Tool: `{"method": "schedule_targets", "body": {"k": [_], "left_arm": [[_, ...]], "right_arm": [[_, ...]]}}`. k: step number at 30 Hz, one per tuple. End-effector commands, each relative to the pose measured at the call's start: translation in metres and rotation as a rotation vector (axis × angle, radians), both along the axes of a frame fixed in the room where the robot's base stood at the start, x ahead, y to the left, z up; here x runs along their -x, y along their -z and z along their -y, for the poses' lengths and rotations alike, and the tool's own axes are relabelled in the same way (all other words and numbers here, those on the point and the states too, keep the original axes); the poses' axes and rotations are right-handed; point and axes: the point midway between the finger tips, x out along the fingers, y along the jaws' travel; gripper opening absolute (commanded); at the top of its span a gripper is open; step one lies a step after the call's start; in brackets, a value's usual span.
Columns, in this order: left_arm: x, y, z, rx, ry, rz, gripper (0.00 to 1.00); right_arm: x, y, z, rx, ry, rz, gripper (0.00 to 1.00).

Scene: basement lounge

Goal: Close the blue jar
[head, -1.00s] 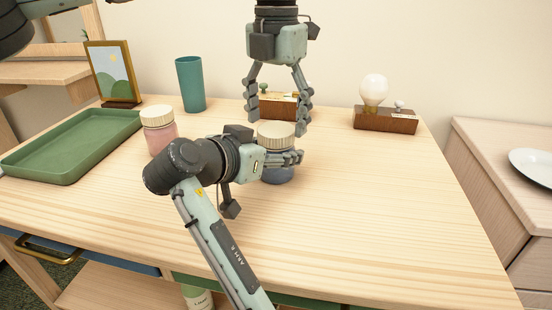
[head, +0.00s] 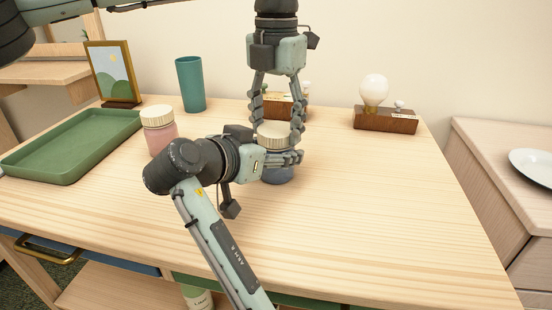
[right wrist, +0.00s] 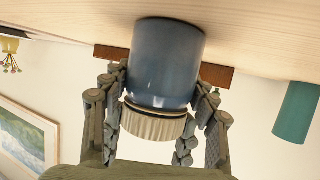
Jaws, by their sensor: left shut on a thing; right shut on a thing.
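The blue jar (head: 278,176) stands upright on the table, with its ribbed cream lid (head: 275,134) on top. In the right wrist view the jar (right wrist: 165,62) appears upside down, with a narrow dark and gold band between body and lid (right wrist: 155,123). My left gripper (head: 278,128) points down from above, its fingers shut on the two sides of the lid. My right gripper (head: 287,159) lies level, coming from the left, and is shut around the jar just below the lid. Its far finger is hidden in the head view.
A pink jar (head: 160,132) with a cream lid stands to the left, near a green tray (head: 70,150), a teal cup (head: 190,85) and a picture frame (head: 112,72). The table's right front is clear.

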Motion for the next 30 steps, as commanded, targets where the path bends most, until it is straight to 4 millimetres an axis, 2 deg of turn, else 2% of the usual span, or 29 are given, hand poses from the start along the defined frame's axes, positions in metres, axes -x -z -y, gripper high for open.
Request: {"method": "schedule_targets", "body": {"k": [3, 4, 9, 20, 26, 30], "left_arm": [[0.000, 0.000, 0.000, 0.000, -0.001, 0.000, 0.23], [0.000, 0.000, 0.000, 0.000, -0.001, 0.000, 0.61], [0.000, 0.000, 0.000, 0.000, -0.001, 0.000, 0.82], [0.000, -0.003, 0.000, 0.001, -0.001, 0.001, 0.82], [0.000, -0.032, 0.001, 0.001, -0.001, 0.003, 0.82], [0.000, -0.063, 0.001, 0.002, -0.002, 0.002, 0.82]], "right_arm": [[0.000, 0.000, 0.000, 0.000, 0.000, 0.001, 0.00], [0.000, 0.000, 0.000, 0.000, 0.000, 0.001, 0.00], [0.000, 0.000, 0.000, 0.000, 0.000, 0.001, 0.00], [0.000, 0.000, 0.000, 0.000, 0.000, 0.001, 0.00], [0.000, 0.000, 0.000, 0.001, 0.000, 0.001, 0.00], [0.000, 0.000, 0.000, 0.001, 0.000, 0.001, 0.00]]}}
